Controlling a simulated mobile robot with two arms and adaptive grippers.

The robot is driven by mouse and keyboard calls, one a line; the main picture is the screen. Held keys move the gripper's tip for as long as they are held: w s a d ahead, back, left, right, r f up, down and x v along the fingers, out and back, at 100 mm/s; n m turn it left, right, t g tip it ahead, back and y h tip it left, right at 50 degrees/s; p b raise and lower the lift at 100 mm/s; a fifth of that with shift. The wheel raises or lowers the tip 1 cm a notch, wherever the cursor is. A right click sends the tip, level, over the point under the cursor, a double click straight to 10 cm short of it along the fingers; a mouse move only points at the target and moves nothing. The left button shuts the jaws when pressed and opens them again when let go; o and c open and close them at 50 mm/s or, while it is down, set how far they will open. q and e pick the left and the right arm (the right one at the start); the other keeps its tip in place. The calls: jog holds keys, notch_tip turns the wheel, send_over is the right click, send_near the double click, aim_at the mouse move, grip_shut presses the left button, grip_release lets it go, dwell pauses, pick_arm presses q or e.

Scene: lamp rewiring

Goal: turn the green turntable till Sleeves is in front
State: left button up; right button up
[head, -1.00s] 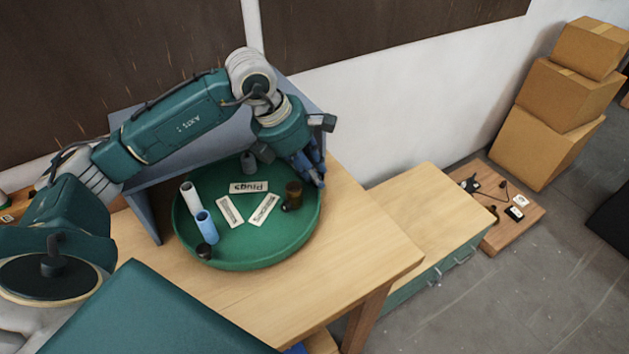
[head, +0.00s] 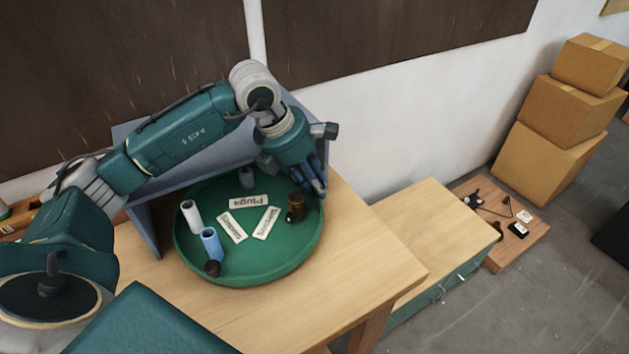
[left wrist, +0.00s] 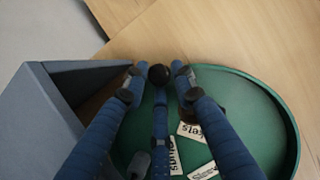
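The green turntable (head: 250,272) stands on the wooden table. Its Plugs label (head: 248,201) is upside down at the back, near a grey piece (head: 246,178). The label on the left (head: 232,228), beside white and blue tubes, appears to be Sleeves; it is partly cut off in the left wrist view (left wrist: 203,172). Sockets (head: 266,222) is on the right, beside brown and black pieces. My left gripper (head: 321,192) points down at the right rim. Its blue fingers (left wrist: 158,78) straddle or touch the rim; their grip is unclear. My right gripper is not in view.
A blue-grey open-sided housing (head: 150,225) stands close behind and left of the turntable. The wooden tabletop (head: 365,250) is clear to the right. A lower green cabinet (head: 440,225), a floor board with parts and stacked cardboard boxes (head: 570,110) lie further right.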

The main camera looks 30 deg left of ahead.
pick_arm(q)
jog(key=shift+o, duration=0.8)
jog(key=shift+r, duration=0.25)
jog(key=v, duration=1.1)
jog(key=shift+s+r, duration=0.25)
jog(key=shift+a, duration=0.15)
